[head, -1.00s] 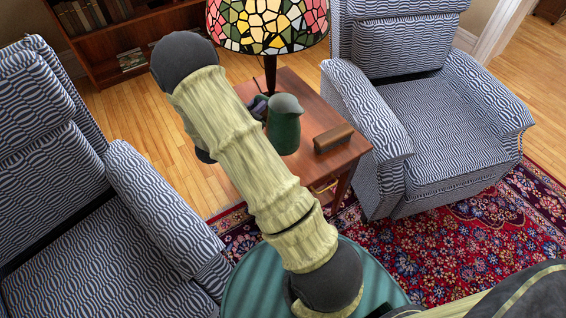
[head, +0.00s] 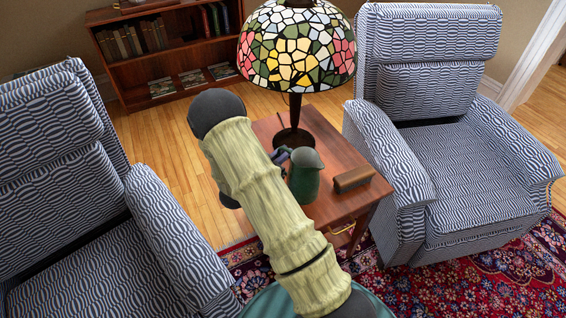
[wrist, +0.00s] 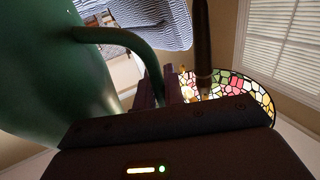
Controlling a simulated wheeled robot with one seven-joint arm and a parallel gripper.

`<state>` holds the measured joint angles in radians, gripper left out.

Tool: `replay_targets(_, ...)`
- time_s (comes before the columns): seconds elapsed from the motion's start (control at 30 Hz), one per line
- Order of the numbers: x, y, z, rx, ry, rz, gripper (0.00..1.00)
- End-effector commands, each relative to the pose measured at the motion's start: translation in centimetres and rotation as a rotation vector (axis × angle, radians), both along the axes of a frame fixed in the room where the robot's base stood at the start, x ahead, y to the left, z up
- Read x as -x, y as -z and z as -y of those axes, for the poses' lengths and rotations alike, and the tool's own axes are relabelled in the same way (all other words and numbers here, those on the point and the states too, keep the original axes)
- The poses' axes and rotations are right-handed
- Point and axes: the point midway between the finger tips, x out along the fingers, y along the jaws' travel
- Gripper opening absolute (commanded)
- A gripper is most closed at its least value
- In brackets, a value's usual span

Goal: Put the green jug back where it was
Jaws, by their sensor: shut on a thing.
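The green jug (head: 304,178) appears over the wooden side table (head: 330,208), in front of the lamp's dark base. I cannot tell whether its bottom touches the tabletop. It looks upright. My gripper (head: 281,156) is at the jug's left side, partly hidden behind my arm. In the wrist view the jug's body (wrist: 50,70) fills the left side, and its curved handle (wrist: 128,45) runs down to my gripper (wrist: 160,92). My gripper is shut on the handle.
A stained-glass lamp (head: 297,52) stands close behind the jug. A small brown wooden box (head: 353,179) lies to the jug's right. Patterned armchairs stand left (head: 170,240) and right (head: 455,150) of the table. A bookcase (head: 165,60) is at the back.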

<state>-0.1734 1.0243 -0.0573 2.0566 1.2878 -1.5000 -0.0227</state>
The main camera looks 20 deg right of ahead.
Motion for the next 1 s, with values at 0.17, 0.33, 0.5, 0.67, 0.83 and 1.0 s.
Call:
replay_targets(0.17,0.0,1.4,0.0,0.003,0.001,-0.003,0.0)
replay_targets(0.33,0.0,3.5,0.0,0.003,0.001,-0.001,0.0)
replay_targets(0.5,0.0,3.7,0.0,0.002,0.0,0.001,0.0)
replay_targets(0.67,0.0,3.8,0.0,0.002,0.0,0.0,0.0)
replay_targets(0.83,0.0,4.0,0.0,0.0,0.0,0.0,0.26)
replay_targets(1.0,0.0,4.0,0.0,0.0,0.0,0.0,0.32)
